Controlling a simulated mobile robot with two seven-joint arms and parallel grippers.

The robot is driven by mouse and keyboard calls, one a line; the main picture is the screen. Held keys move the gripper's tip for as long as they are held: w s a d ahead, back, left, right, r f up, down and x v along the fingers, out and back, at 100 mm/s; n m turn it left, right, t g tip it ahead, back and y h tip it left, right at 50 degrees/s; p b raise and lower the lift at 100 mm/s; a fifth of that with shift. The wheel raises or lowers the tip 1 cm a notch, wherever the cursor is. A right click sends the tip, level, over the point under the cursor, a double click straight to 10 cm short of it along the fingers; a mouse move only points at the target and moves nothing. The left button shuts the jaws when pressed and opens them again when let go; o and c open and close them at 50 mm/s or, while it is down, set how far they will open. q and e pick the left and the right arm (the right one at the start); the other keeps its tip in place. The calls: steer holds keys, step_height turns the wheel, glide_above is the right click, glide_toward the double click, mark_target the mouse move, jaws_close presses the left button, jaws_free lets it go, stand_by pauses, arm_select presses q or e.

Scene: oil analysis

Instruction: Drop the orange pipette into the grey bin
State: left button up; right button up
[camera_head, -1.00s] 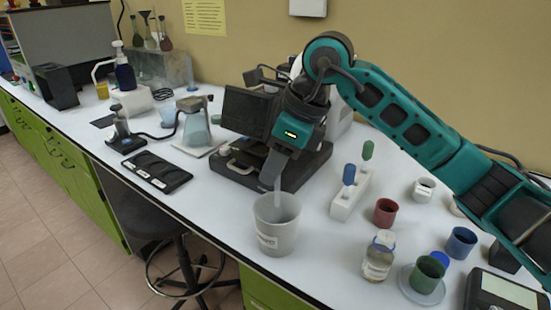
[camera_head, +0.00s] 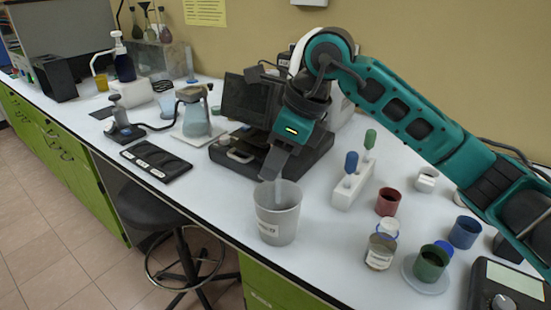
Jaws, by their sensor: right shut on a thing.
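The grey bin (camera_head: 279,222) is an open, tapered cup with a label, standing upright near the bench's front edge. My right gripper (camera_head: 273,177) points down just above the bin's back rim. It is shut on a pipette whose pale, translucent stem (camera_head: 278,194) hangs down into the bin's mouth. The pipette's bulb is hidden by the fingers, so its orange colour does not show. The stem's lower end is inside the bin. My left gripper is not in view.
A white rack (camera_head: 349,191) with a blue and a green pipette stands right of the bin. A labelled bottle (camera_head: 380,252), red cup (camera_head: 388,202), green cup (camera_head: 431,262) and blue cup (camera_head: 464,232) are farther right. A black machine (camera_head: 300,162) stands behind.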

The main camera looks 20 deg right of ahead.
steer(key=o, duration=1.1)
steer(key=shift+o, duration=0.2)
steer(key=shift+r, duration=0.15)
steer(key=shift+r+p, duration=1.75)
steer(key=shift+r, duration=0.65)
